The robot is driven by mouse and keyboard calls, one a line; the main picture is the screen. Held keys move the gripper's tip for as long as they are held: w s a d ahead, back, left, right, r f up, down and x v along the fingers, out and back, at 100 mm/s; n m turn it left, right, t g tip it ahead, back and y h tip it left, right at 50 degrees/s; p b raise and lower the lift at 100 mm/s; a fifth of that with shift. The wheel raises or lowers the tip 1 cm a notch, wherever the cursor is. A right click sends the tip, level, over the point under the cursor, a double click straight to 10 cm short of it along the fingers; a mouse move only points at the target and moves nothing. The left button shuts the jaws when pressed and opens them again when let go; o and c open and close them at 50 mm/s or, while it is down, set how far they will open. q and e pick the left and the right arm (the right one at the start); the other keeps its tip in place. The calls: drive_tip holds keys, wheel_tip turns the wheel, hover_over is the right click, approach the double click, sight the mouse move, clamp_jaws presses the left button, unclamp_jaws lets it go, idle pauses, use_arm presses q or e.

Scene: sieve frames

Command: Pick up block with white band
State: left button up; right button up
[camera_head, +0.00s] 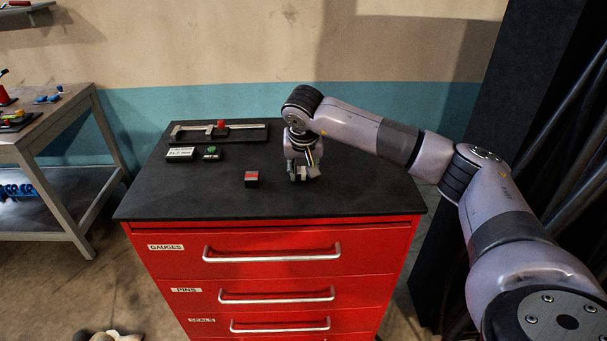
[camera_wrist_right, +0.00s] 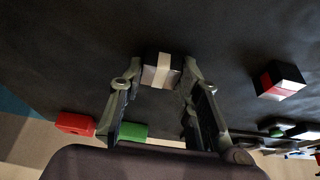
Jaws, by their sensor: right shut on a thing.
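The block with a white band (camera_wrist_right: 161,70) is dark, with a pale band across its middle. In the wrist view it sits between the two fingertips of my right gripper (camera_wrist_right: 160,83), which is shut on it. In the head view my right gripper (camera_head: 304,173) points down low over the right part of the black cabinet top (camera_head: 350,195); its fingers mostly hide the block there. I cannot tell whether the block touches the top. My left gripper is not in view.
A dark block with a red band (camera_head: 252,179) stands left of my gripper; it also shows in the wrist view (camera_wrist_right: 279,80). Behind are a caliper in a black holder (camera_head: 245,133), a white label (camera_head: 181,154) and a green-topped piece (camera_head: 212,153). The front middle is clear.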

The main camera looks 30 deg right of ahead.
clamp_jaws()
drive_tip(key=shift+r, duration=0.1)
